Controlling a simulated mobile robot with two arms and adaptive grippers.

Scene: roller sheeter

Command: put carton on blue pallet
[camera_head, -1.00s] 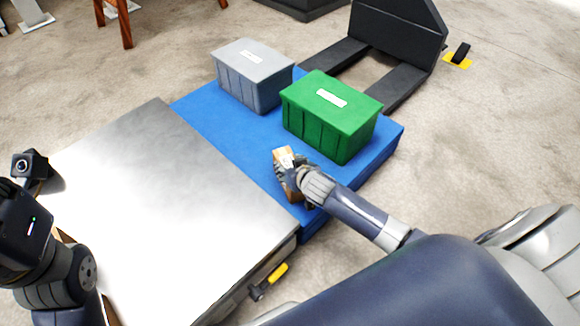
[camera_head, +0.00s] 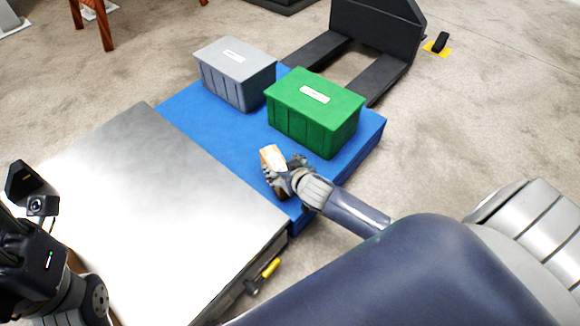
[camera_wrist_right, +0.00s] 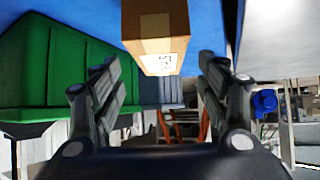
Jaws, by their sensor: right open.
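The small brown carton (camera_head: 270,160) with a white label stands on the front part of the blue pallet (camera_head: 205,128), near the steel table. My right gripper (camera_head: 280,172) is beside it, on the near right side, and partly hides it. In the right wrist view the carton (camera_wrist_right: 155,22) is at the top centre, against the blue surface. The open fingers of my right gripper (camera_wrist_right: 160,75) are on either side, with a gap to the carton on both. My left gripper is at the left edge (camera_head: 22,195), dark and partly cut off; its fingers are unclear.
A green bin (camera_head: 312,118) and a grey bin (camera_head: 232,78) stand on the pallet behind the carton. The steel table (camera_head: 150,210) adjoins the pallet at the left. A dark forked frame (camera_head: 375,45) is behind. Floor at the right is clear.

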